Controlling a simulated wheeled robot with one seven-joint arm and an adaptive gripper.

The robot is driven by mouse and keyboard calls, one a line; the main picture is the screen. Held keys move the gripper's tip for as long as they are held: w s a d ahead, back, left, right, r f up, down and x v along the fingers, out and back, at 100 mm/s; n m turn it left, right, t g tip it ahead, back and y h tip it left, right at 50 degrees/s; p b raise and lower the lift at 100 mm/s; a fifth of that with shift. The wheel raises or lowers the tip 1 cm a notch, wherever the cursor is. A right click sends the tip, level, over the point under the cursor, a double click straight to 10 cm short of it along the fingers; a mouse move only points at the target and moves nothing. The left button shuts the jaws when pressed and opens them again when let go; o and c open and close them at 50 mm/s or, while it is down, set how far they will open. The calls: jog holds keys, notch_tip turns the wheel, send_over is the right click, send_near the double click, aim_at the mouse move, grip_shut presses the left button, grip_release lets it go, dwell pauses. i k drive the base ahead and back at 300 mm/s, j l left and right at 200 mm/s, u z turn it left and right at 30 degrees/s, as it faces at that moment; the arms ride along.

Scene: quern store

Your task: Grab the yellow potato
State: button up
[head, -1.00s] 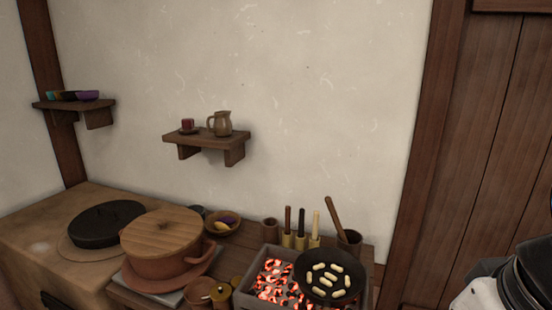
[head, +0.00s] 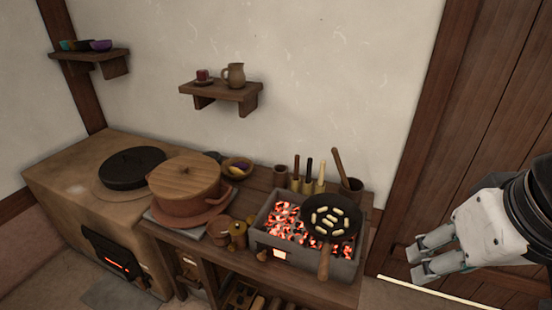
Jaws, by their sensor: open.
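A small wooden bowl (head: 228,162) stands on the counter behind the large lidded clay pot. It holds a small yellow item (head: 235,171), which may be the yellow potato, and a purple item (head: 242,165). They are too small to make out well, and the pot hides part of the bowl's surroundings. My gripper (head: 416,262) is at the right, in front of the wooden door. It is open and empty, with its fingers pointing left, well apart from the bowl.
The clay pot (head: 184,187) stands left of a glowing charcoal grill (head: 262,235). A pan (head: 318,228) with several pale pieces sits on the grill, its handle pointing forward. Upright tools stand behind. A stove (head: 65,175) is at left. A wall shelf (head: 215,93) hangs above.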

aim_at(233, 171)
jog(key=u, duration=0.6)
jog(key=i+j+z, duration=0.15)
jog(key=j+z, duration=0.1)
jog(key=j, duration=0.3)
jog(key=i+j, duration=0.35)
jog(key=j, duration=0.15)
jog(key=i+j+z, duration=0.3)
jog(key=j+z, duration=0.25)
jog(key=j, duration=0.15)
jog(key=i+j+z, duration=0.3)
jog(key=j, duration=0.15)
jog(key=k+z, duration=0.1)
jog(key=z, duration=0.5)
